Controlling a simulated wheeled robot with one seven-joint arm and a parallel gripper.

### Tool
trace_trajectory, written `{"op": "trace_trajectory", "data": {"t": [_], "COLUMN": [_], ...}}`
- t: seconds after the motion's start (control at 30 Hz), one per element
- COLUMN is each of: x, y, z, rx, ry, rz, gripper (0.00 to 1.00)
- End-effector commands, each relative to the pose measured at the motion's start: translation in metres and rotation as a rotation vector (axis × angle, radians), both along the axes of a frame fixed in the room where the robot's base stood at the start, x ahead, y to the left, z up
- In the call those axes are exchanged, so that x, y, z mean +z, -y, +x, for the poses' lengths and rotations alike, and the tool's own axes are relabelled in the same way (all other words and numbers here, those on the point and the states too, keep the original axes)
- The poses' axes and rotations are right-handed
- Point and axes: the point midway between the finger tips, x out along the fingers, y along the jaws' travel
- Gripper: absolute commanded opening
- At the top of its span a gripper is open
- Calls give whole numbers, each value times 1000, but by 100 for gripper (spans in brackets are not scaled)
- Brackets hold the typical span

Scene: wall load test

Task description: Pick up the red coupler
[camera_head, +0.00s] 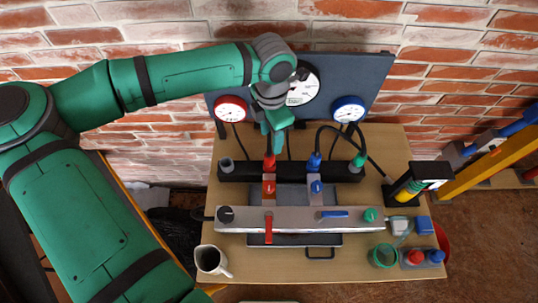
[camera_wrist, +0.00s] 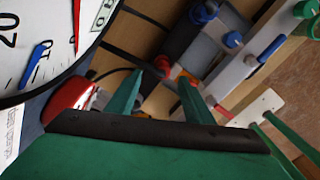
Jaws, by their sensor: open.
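The red coupler (camera_head: 269,161) stands at the left part of the black bar on the table, beneath my gripper. In the wrist view the red coupler (camera_wrist: 162,64) shows just beyond and between the fingertips. My gripper (camera_head: 274,148) points down from above, with its fingertips close to the top of the coupler. In the wrist view my gripper (camera_wrist: 163,82) has its two green fingers apart, with nothing seen held. Whether a finger touches the coupler, I cannot tell.
A blue coupler (camera_head: 314,161) and a green coupler (camera_head: 359,159) stand to the right on the bar. A red valve (camera_head: 269,187) is just in front. Gauges hang on the dark panel (camera_head: 363,70) behind. A mug (camera_head: 212,261) stands front left. Black hoses run nearby.

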Motion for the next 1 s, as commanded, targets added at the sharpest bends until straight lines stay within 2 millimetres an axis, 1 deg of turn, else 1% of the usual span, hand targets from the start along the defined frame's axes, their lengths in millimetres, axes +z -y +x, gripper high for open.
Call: {"op": "trace_trajectory", "data": {"t": [0.03,0.1,0.37,0.53,0.63,0.77,0.97,1.0], "x": [-7,-15,-32,-56,-68,-75,-75,-75], "y": [1,1,-2,-9,-9,-8,-6,-6], "z": [0,0,-3,-11,-9,-9,-9,-9], "rx": [0,0,1,10,12,8,4,4], "ry": [-2,0,-1,-2,-1,1,1,1], "rz": [-2,-1,0,-2,-3,0,0,0], "gripper": [47,47,47,47,47,47,47,42]}}
